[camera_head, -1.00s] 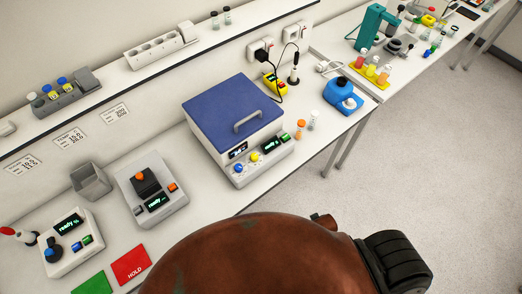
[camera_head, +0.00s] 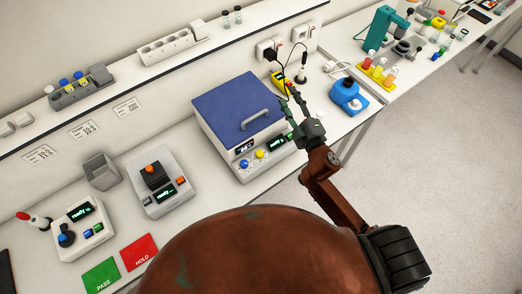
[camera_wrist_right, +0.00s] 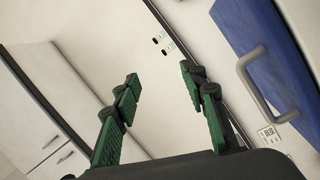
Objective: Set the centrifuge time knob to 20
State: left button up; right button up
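The centrifuge (camera_head: 215,118) is a white box with a blue lid and metal handle; the lid is down. Its front panel has a blue knob (camera_head: 246,164), a yellow knob (camera_head: 259,155) and small displays. I cannot read which knob is for time. My right gripper (camera_head: 287,104) is beside the panel's right end, apart from both knobs, and covers part of that end. In the right wrist view the green-padded fingers (camera_wrist_right: 161,80) are apart and empty, and the blue lid (camera_wrist_right: 248,45) with its handle is at the right. My left gripper is not in view.
A yellow device (camera_head: 280,80) and a blue container (camera_head: 346,92) stand right of the centrifuge. Left are a device with an orange-topped knob (camera_head: 163,190), a grey bin (camera_head: 101,170) and another device (camera_head: 83,226). Green and red mats (camera_head: 139,251) lie at the front.

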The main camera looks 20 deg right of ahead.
jog(key=s+a+r+n+g+y, duration=0.1)
jog(key=a+r+n+y, duration=0.4)
jog(key=a+n+y, duration=0.15)
jog(key=s+a+r+n+g+y, duration=0.1)
jog(key=a+r+n+y, duration=0.35)
jog(key=a+n, duration=0.3)
jog(key=s+a+f+n+g+y, duration=0.2)
jog(key=s+a+n+g, duration=0.1)
jog(key=a+n+g, duration=0.25)
jog(key=s+a+f+n+g+y, duration=0.2)
jog(key=a+n+g, duration=0.2)
jog(key=a+n, duration=0.15)
jog(key=n+g+h, duration=0.6)
jog(key=n+h, duration=0.4)
jog(key=h, duration=0.3)
send_near(260, 152)
jog(key=f, duration=0.2)
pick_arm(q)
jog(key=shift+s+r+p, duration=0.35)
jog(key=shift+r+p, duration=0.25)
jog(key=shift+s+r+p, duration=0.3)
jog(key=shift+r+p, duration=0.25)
pick_arm(e)
jog(key=shift+t, duration=0.25)
jog(key=shift+a+x, duration=0.2)
jog(key=shift+x, duration=1.5)
jog(key=shift+a+x, duration=0.15)
jog(key=shift+x, duration=1.5)
